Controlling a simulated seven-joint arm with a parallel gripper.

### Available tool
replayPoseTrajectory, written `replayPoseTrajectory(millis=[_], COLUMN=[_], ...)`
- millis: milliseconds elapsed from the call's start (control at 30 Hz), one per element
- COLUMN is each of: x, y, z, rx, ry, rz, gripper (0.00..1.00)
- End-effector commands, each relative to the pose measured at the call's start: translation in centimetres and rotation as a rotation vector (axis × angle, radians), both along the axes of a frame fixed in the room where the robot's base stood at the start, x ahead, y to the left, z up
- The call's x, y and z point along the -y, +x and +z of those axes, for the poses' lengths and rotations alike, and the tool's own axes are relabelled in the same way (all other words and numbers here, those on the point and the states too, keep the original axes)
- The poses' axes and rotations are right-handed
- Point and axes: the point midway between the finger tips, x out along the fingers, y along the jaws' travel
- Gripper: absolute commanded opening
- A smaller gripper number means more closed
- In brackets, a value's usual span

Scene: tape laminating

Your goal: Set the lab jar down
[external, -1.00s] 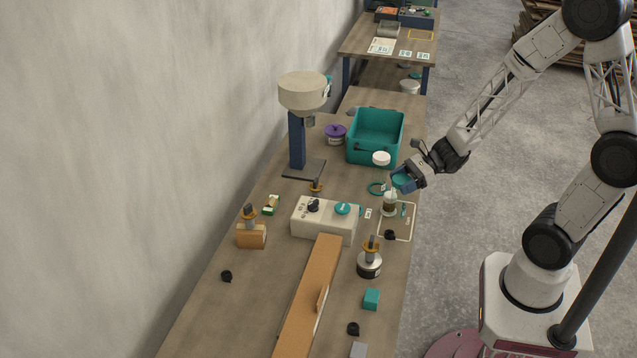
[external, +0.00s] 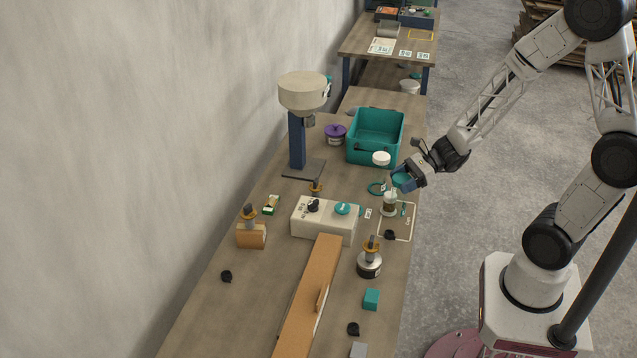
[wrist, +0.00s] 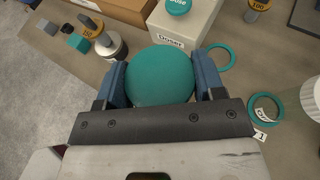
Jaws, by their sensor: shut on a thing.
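My gripper (external: 401,179) is shut on a round teal-topped thing, apparently the lab jar (wrist: 160,76). In the wrist view its wide teal top fills the space between the two blue fingers (wrist: 160,84). In the external view a teal part (external: 402,181) shows at the fingers, above the right side of the bench. A small pale jar-like body (external: 389,205) shows just below and left of it, over a pale-outlined mat (external: 405,233). I cannot tell if this body belongs to the held jar. The held jar's underside is hidden.
A white doser box (external: 323,220) stands left of the mat. A teal bin (external: 376,137) and a white-lidded container (external: 381,158) lie beyond. A teal ring (external: 377,188) is close by. A metal weight (external: 369,264) stands nearer the camera.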

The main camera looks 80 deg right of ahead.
Motion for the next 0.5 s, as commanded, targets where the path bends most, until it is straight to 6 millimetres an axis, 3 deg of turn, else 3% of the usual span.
replayPoseTrajectory(millis=[500], x=[0.0], y=[0.0], z=[4.9], rx=[0.002], ry=[-0.002], rz=[-0.001], gripper=[0.2])
